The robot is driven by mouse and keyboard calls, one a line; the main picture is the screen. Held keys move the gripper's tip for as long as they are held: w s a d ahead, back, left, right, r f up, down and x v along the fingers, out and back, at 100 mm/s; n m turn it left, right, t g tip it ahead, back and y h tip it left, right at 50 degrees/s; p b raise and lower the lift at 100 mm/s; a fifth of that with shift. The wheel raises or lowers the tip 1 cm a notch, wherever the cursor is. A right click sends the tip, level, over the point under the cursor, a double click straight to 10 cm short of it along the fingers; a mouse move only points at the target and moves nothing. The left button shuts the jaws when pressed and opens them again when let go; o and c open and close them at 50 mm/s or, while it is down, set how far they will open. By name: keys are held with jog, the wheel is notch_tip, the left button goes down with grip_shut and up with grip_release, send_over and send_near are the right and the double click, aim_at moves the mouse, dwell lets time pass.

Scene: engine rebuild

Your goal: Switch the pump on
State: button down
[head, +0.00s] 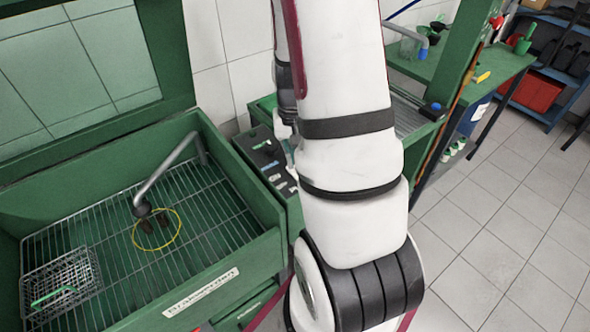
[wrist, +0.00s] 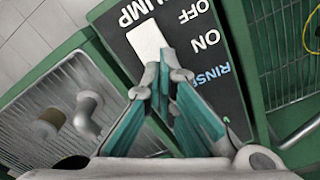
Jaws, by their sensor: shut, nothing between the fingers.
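The dark control panel (wrist: 190,15) fills the top middle of the wrist view, its labels PUMP, OFF, ON and RINSE upside down. A white rectangular piece (wrist: 146,38), apparently the pump switch, lies on it beside OFF and ON. My gripper (wrist: 166,66) is shut and empty, its tips over the panel at the white piece's lower end. I cannot tell whether they touch it, or the switch's position.
The left green basin (head: 235,245) holds a wire rack, a bent spout (head: 165,172), a yellow ring (head: 176,240) and a small wire basket (head: 60,285). The right station's green post (head: 440,100) stands close to my arm. Tiled floor (head: 500,230) is clear at right.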

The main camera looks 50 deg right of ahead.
jog(key=shift+f+b, duration=0.35)
jog(key=shift+f, duration=0.45)
dwell(0.4)
jog(key=shift+r+p, duration=2)
jog(key=shift+r, duration=1.5)
